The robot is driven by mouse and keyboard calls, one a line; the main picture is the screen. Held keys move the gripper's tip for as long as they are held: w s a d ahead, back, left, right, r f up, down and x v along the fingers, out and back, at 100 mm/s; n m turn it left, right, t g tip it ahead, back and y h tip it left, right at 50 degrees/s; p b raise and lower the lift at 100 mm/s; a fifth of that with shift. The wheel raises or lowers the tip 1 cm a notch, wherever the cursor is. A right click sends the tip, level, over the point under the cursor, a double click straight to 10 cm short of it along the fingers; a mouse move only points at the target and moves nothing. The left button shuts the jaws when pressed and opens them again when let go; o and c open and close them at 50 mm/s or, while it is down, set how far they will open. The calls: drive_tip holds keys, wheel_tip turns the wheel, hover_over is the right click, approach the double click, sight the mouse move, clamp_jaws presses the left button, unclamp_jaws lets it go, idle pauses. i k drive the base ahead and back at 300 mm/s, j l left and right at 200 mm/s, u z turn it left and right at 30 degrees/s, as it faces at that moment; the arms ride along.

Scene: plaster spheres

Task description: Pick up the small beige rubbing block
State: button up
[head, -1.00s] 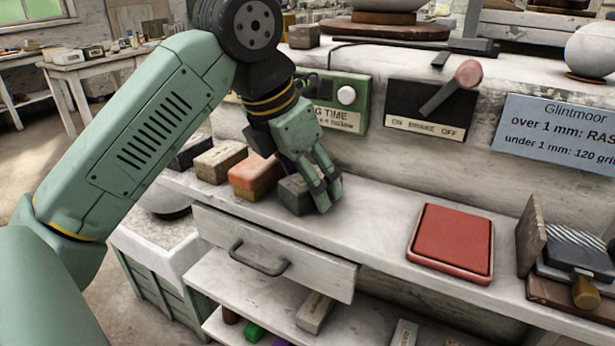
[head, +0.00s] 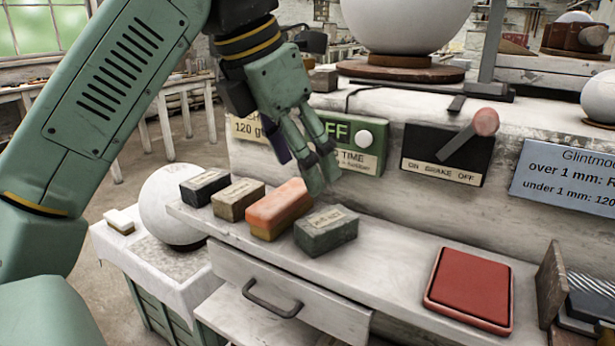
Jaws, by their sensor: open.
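The beige rubbing block (head: 238,200) lies on the ledge in a row of blocks, second from the left, with a label on its top. It stands between a black block (head: 205,187) and an orange block (head: 273,210). A dark green block (head: 326,232) is at the right end of the row. My gripper (head: 322,183) is open and empty, pointing down above and behind the orange and green blocks. It is to the right of the beige block and apart from it.
A red pad (head: 470,286) lies on the ledge to the right, past a clear stretch. A brake lever (head: 468,137) sticks out from the panel behind. A white sphere (head: 172,205) and a small cream-topped block (head: 119,221) are at left. A drawer (head: 290,300) is below.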

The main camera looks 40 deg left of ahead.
sight(229, 204)
drive_tip(key=u, duration=1.55)
